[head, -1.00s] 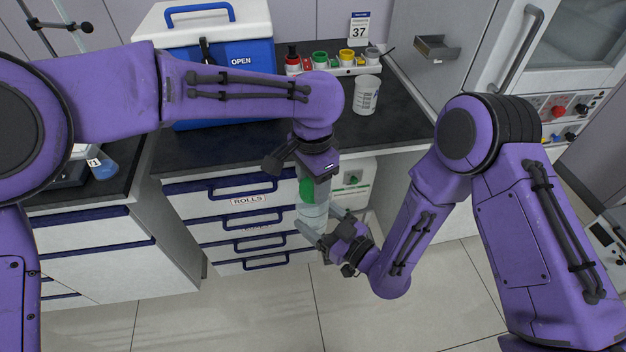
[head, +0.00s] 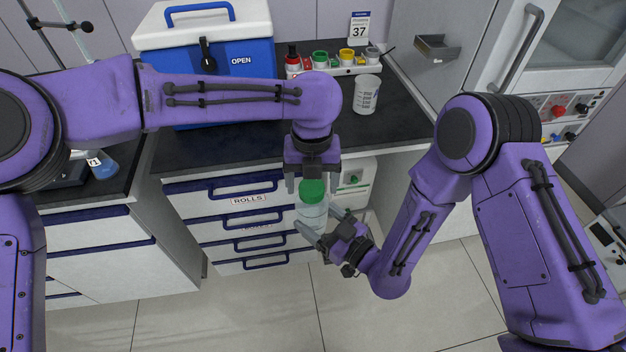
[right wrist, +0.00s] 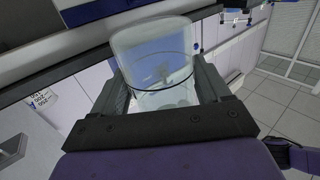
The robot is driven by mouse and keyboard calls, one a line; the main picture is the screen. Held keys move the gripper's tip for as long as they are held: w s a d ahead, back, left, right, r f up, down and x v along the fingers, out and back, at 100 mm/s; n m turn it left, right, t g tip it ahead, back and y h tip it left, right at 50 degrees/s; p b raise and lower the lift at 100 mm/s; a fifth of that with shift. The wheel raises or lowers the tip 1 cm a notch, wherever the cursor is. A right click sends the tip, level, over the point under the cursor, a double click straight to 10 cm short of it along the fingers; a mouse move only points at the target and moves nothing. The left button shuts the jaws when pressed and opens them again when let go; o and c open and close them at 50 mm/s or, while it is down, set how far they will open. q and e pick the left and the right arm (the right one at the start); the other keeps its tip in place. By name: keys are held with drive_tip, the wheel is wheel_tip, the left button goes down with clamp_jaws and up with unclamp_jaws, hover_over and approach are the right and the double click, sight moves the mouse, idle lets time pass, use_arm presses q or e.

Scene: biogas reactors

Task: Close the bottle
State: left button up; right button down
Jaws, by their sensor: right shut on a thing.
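A clear bottle (head: 312,215) is held in the air in front of the drawers. My right gripper (head: 322,228) is shut on its body; the right wrist view also shows the clear bottle (right wrist: 155,65) between the two fingers. A green cap (head: 313,190) shows at the bottle's top end in the head view. I cannot tell whether it is seated or screwed tight. My left gripper (head: 313,182) is above the bottle, its fingers spread on either side of the cap with gaps showing.
A blue and white cooler box (head: 225,60) stands on the dark counter (head: 230,150). A rack (head: 345,70) with several coloured caps and a beaker (head: 367,95) are to its right. The drawers (head: 240,205) are close behind the bottle. The floor in front is clear.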

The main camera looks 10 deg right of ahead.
use_arm(q)
wheel_tip(320, 180, up, 4)
drive_tip(key=shift+s+r, duration=0.1)
drive_tip(key=shift+r, duration=0.15)
drive_tip(key=shift+c, duration=0.4)
